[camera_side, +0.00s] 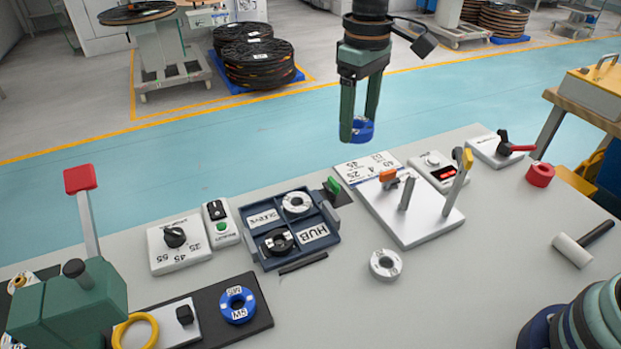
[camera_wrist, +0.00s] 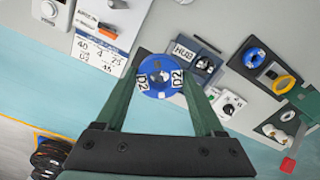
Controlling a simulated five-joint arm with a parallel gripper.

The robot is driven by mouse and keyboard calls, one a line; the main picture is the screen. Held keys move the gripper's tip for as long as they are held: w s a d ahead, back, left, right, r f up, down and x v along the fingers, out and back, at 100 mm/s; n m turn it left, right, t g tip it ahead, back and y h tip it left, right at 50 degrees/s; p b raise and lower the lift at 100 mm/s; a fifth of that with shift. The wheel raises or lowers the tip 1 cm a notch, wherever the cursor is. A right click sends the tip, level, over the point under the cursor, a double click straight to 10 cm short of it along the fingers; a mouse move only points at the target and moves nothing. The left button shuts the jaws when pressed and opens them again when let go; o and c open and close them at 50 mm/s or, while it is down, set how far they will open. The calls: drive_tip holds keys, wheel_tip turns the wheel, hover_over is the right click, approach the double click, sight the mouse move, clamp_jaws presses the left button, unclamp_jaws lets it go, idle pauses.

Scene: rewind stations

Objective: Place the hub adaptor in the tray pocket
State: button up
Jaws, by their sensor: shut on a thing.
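My gripper (camera_side: 358,128) is shut on a blue ring-shaped hub adaptor (camera_side: 364,132) and holds it in the air, behind and above the bench. The dark blue tray (camera_side: 330,238) lies on the bench, below and left of my gripper in the side view. Its labels read SLEEVE and HUB. A white ring (camera_side: 296,202) and a black ring (camera_side: 278,241) lie in its pockets. In the wrist view the tray is partly hidden by the hub adaptor and a finger.
A blue M5 ring (camera_side: 238,304) lies on a black mat at the front left. A loose white ring (camera_side: 385,265) lies right of the tray. A white fixture with upright posts (camera_side: 420,225), a red ring (camera_side: 540,175) and a mallet (camera_side: 572,250) stand or lie to the right.

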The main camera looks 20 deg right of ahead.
drive_tip(key=n, duration=0.2)
hover_over(315, 234)
drive_tip(key=f, duration=0.1)
wheel_tip(315, 234, down, 20)
drive_tip(key=shift+a+f, duration=0.1)
drive_tip(key=shift+f, duration=0.1)
